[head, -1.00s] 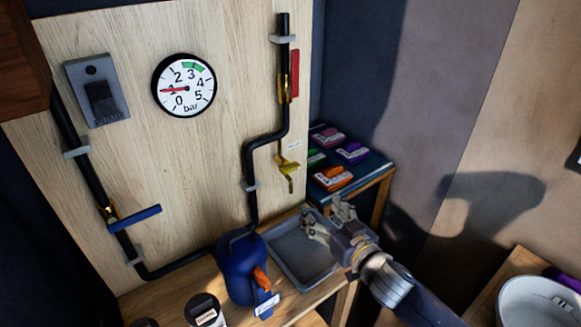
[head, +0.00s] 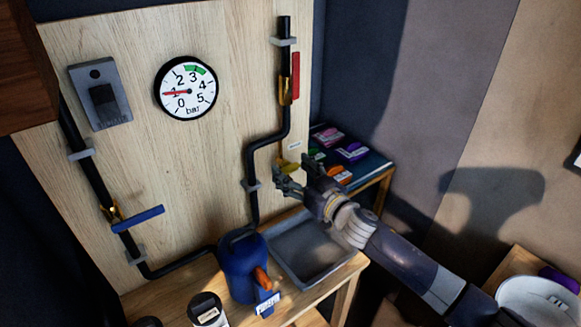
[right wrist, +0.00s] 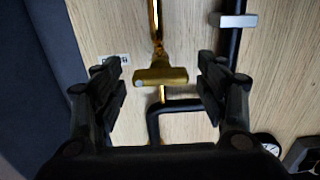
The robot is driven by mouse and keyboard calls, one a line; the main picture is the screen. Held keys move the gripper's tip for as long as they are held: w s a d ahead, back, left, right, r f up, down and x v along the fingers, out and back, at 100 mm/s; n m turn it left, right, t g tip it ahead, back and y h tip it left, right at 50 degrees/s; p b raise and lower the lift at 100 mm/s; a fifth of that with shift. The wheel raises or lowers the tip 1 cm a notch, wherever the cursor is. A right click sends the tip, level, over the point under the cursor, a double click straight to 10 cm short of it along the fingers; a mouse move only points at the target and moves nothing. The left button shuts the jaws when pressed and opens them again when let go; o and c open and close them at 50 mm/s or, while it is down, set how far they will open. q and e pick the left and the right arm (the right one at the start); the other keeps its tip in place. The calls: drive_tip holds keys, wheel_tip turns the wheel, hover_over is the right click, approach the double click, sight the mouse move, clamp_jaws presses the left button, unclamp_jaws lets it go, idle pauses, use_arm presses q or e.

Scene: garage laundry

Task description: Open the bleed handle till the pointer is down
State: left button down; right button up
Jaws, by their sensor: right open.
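The brass bleed handle (head: 287,165) sits on the wooden panel below the black pipe, mostly hidden behind my right gripper in the head view. In the right wrist view the bleed handle (right wrist: 161,77) is a T-shaped brass bar between the two fingers. My right gripper (head: 294,174) is open, its fingers on either side of the handle with gaps; no contact shows. The white round gauge (head: 198,101) has a red pointer aimed left, at about 1 bar. My left gripper is not in view.
A blue lever (head: 138,217) is on the left pipe, and a red lever (head: 296,75) is on the upper pipe. A blue canister (head: 240,268) and a grey tray (head: 308,286) stand on the bench below. Coloured items lie on a shelf (head: 374,168) at right.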

drive_tip(key=shift+w+a, duration=0.45)
drive_tip(key=shift+w, duration=0.1)
drive_tip(key=c, duration=1.1)
drive_tip(key=shift+n+p, duration=0.7)
drive_tip(key=shift+n, duration=2.2)
drive_tip(key=o, duration=1.1)
drive_tip(key=v, duration=1.2)
